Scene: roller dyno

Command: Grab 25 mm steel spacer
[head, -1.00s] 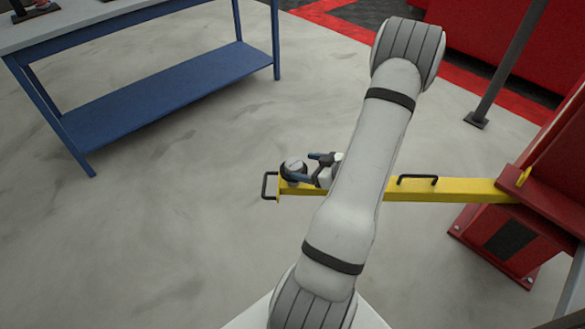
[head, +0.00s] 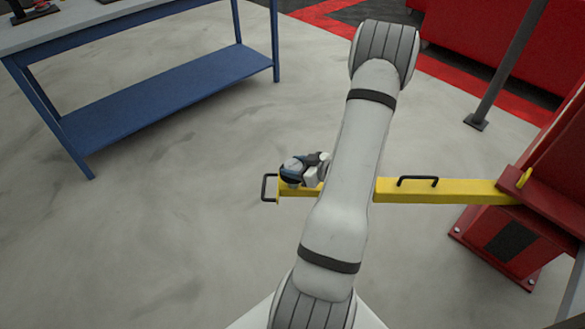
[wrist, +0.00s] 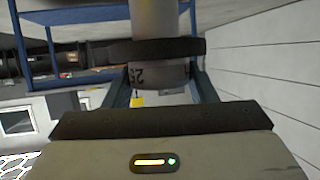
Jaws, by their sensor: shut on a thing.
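The steel spacer (head: 291,165) is a short grey cylinder at the left end of the yellow beam (head: 440,190) in the head view. In the wrist view the spacer (wrist: 165,73) is between my fingers, with a dark "25" marking and a dark band across it. My gripper (head: 294,172) is shut on it from the right, with a finger on each side. The gripper also shows in the wrist view (wrist: 160,85). My forearm hides part of the beam, and I cannot tell whether the spacer touches the beam.
The beam has a black handle (head: 418,181) on top and a black end loop (head: 269,187). It joins a red post base (head: 505,240) at right. A blue workbench (head: 150,100) stands at upper left. The grey floor between bench and beam is clear.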

